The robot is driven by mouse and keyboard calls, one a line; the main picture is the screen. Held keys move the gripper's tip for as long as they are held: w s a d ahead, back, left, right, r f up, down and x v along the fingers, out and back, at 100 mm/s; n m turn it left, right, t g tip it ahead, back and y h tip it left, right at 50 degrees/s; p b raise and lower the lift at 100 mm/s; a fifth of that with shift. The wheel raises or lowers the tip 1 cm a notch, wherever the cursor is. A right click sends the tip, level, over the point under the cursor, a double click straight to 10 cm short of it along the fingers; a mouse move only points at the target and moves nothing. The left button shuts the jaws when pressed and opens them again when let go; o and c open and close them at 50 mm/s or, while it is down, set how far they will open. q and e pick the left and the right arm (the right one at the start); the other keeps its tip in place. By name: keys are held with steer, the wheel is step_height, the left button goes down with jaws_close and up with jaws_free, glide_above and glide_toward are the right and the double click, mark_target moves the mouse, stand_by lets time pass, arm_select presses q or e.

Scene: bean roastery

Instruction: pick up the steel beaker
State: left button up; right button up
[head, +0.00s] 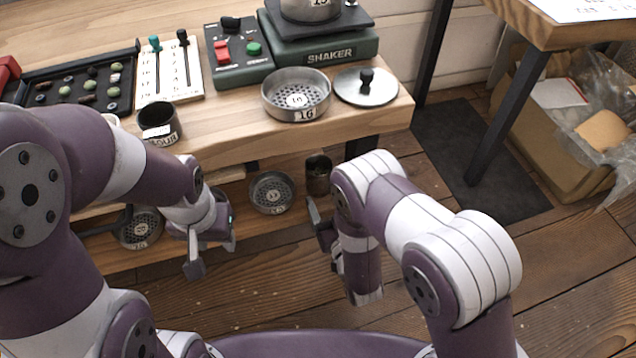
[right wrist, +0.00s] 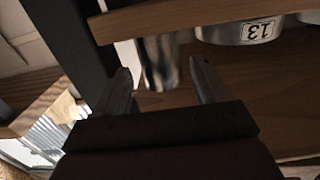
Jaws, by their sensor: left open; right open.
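The steel beaker (head: 318,176) is a small, shiny metal cylinder on the lower shelf under the bench, beside a sieve pan. In the right wrist view the beaker (right wrist: 160,62) shows between and beyond my fingertips, its top partly hidden by a wooden board edge. My right gripper (head: 325,232) is open and empty in front of the shelf, just short of the beaker; it also shows in the right wrist view (right wrist: 160,74). My left gripper (head: 212,250) is open and empty, further left, in front of the shelf.
A sieve pan (head: 271,192) stands left of the beaker; another (head: 139,228) is further left. The bench top (head: 225,125) overhangs the shelf and carries a sieve (head: 296,95), a lid (head: 366,87), a dark cup (head: 158,124) and the shaker (head: 318,52). A dark table leg (head: 362,147) stands right of the beaker.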

mark_target(323, 190)
steer(key=b+x, duration=0.2)
steer(key=x, duration=0.1)
steer(key=b+x, duration=0.1)
steer(key=x, duration=0.1)
steer(key=shift+w+f, duration=0.25)
steer(key=shift+f, duration=0.2)
steer(key=shift+w+a, duration=0.1)
steer(key=shift+w, duration=0.25)
steer(key=shift+r, duration=0.2)
steer(key=c, duration=0.9)
steer(key=shift+r, duration=0.1)
